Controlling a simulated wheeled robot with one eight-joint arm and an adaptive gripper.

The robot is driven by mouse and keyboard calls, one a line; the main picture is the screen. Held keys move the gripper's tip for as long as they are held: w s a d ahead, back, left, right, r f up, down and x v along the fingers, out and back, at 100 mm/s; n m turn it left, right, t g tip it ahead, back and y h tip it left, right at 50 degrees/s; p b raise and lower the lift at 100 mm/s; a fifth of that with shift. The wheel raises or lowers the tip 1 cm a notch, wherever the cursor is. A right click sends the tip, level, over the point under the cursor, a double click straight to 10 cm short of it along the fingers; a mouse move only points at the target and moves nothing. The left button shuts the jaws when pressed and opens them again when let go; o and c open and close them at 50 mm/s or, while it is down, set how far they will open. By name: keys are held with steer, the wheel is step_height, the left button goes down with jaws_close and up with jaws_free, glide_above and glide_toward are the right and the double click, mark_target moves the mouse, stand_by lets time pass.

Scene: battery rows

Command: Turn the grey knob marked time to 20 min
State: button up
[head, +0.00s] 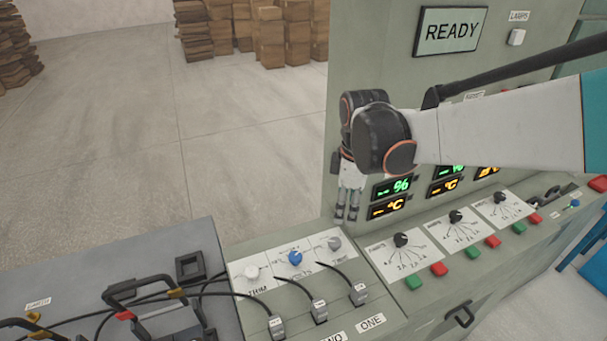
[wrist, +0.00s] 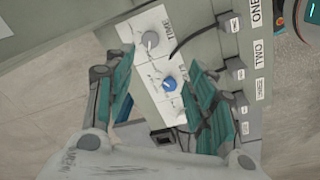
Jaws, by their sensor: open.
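The grey knob (head: 334,243) sits on a white dial plate at the right end of a row of three knobs. In the wrist view the grey knob (wrist: 151,40) stands beside the word TIME, ahead of the fingertips and clear of them. Its pointer setting is too small to read. My gripper (head: 346,214) hangs fingers down, above and just behind the grey knob in the head view. In the wrist view my gripper (wrist: 162,70) is open and empty, its teal-padded fingers spread on either side of the knob row.
A blue knob (head: 295,258) and a white knob (head: 251,272) are left of the grey one. Cables run to plugs (head: 319,311) in front. The upright panel with a READY screen (head: 451,31) and black dials (head: 401,240) are to the right. Clamps and cables lie at left.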

mark_target(335, 242)
steer(key=w+f+n+b, duration=0.1)
steer(key=f, duration=0.4)
steer(key=w+f+b, duration=0.1)
steer(key=f+b, duration=0.1)
steer(key=f, duration=0.4)
steer(key=w+a+f+n+g+b, duration=0.1)
steer(key=f, duration=0.5)
steer(key=shift+w+n+b, duration=0.3)
steer(key=shift+w, duration=0.05)
steer(key=c, duration=1.1)
